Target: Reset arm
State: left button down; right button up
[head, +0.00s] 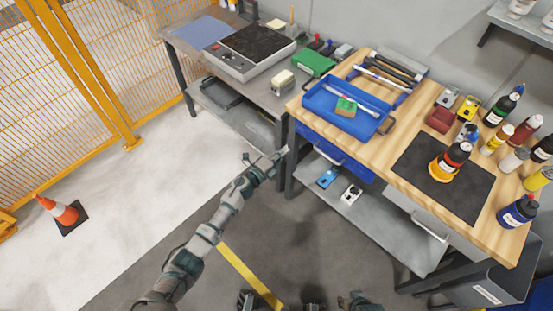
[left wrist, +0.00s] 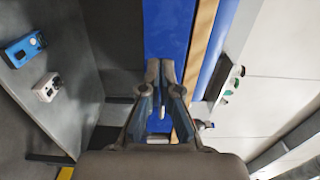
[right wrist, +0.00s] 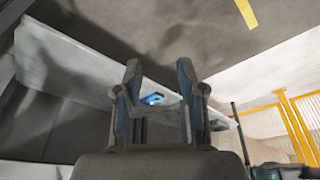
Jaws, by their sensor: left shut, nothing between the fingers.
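My left arm reaches up from the bottom of the head view. Its left gripper (head: 280,155) is beside the front legs of the benches, in front of the gap between them, and holds nothing. In the left wrist view the left gripper (left wrist: 160,66) has its fingertips together, with a blue drawer front (left wrist: 166,30) behind them. In the right wrist view my right gripper (right wrist: 159,68) has its fingers apart and nothing between them. Only small dark parts show at the bottom edge of the head view, so the right gripper's place there is unclear.
The wooden workbench (head: 392,188) holds a blue tray (head: 322,101), a black mat (head: 468,200) and several bottles. Its lower shelf (head: 385,232) carries small devices. A grey bench (head: 262,97) stands at the back. An orange cone (head: 62,211) and yellow fence are left. The floor between is clear.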

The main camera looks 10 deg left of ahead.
pick_arm(q)
jog(key=s+a+f+n+g+y+p, duration=0.1)
jog(key=s+a+f+n+y+p, duration=0.15)
jog(key=s+a+f+n, duration=0.35)
jog(key=s+a+f+n+g+y+p, duration=0.1)
jog(key=s+a+f+n+g+y, duration=0.15)
jog(key=s+f+n+y, duration=0.4)
jog(key=s+a+f+n+y+p, duration=0.1)
jog(key=s+a+f+n+p, duration=0.15)
jog(key=s+a+f, duration=0.45)
jog(key=s+f+n+g, duration=0.2)
jog(key=s+f+g, duration=0.1)
jog(key=s, duration=0.7)
jog(key=s+f+n+g+p, duration=0.1)
jog(key=s+f+n+g, duration=0.2)
jog(key=s, duration=0.8)
jog(key=s+f+n+g, duration=0.3)
jog(key=s+f, duration=0.1)
jog(key=s, duration=0.7)
jog(key=shift+s+d+f+p, duration=0.15)
jog(key=shift+d+f+p, duration=0.1)
jog(key=shift+p, duration=0.15)
pick_arm(e)
jog(key=s+f, duration=0.2)
jog(key=f, duration=0.8)
jog(key=s+f+g, duration=0.1)
jog(key=s+f, duration=0.2)
jog(key=f, duration=0.7)
jog(key=shift+d, duration=0.45)
